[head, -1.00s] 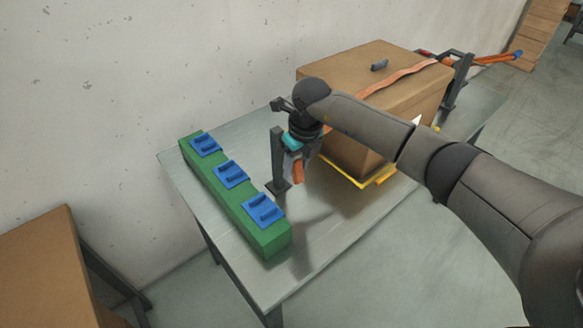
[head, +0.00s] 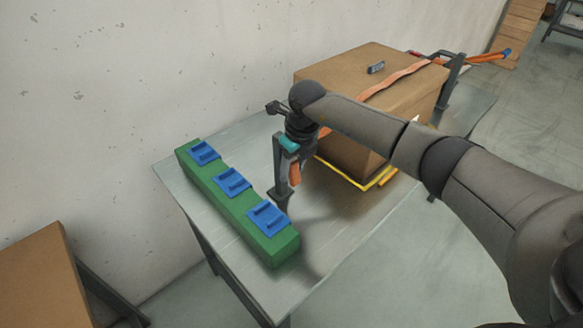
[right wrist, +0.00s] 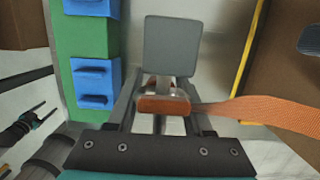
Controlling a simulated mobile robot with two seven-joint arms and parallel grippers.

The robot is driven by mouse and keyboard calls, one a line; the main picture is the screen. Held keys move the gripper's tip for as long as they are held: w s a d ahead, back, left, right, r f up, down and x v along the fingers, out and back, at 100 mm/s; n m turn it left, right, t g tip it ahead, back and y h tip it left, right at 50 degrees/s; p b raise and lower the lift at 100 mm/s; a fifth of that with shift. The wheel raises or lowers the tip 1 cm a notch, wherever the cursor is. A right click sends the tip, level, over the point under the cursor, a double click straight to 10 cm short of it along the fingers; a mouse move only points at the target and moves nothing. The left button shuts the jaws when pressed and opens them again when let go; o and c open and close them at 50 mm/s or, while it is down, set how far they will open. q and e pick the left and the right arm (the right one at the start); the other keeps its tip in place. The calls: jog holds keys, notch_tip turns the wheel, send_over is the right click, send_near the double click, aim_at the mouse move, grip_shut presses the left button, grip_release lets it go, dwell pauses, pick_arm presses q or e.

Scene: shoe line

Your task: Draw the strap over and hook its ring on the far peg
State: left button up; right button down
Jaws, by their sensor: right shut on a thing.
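My right gripper (head: 290,182) is shut on the orange ring end of the strap, at the near dark post (head: 277,155). In the right wrist view the ring end (right wrist: 163,104) sits between the fingers, and the strap (right wrist: 265,112) runs off to the right. The post's grey square plate (right wrist: 172,45) is just beyond the fingers. The strap also lies across the carton top (head: 400,82) toward the other post (head: 453,80). Whether the ring touches the post cannot be told. What seems to be my left gripper (right wrist: 30,122) shows small at the lower left; its jaws are unclear.
A green block (head: 240,215) with blue holders stands left of the post on the grey table (head: 340,240). A small dark piece (head: 376,67) lies on the carton.

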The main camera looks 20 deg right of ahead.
jog(key=shift+c, duration=1.1)
grip_release()
jog(key=shift+r, duration=0.1)
